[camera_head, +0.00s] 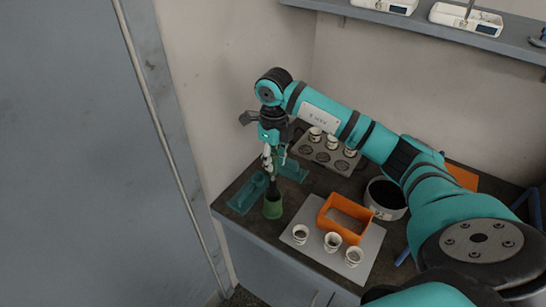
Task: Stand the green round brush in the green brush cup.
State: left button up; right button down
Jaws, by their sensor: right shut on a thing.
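My right gripper (270,158) points down over the left part of the bench and is shut on the green round brush (271,184). The brush is about upright, with a dark lower part. The green brush cup (272,208) stands on the bench directly below it. The brush's lower end meets the cup's mouth in this view; I cannot tell how far inside it is. The gripper fingers hide part of the brush's upper end. My left gripper is not in view.
A light mat (305,256) in front carries small cups (332,242) and an orange box (343,219). A round dark-filled pot (385,198) and a grey rack with cups (324,158) stand further right and back.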

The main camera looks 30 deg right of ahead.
jog(key=shift+f+b, duration=1.55)
jog(key=shift+f, duration=0.75)
jog(key=c, duration=1.1)
grip_release()
notch_tip(320, 180, up, 12)
jog(key=shift+d, duration=0.15)
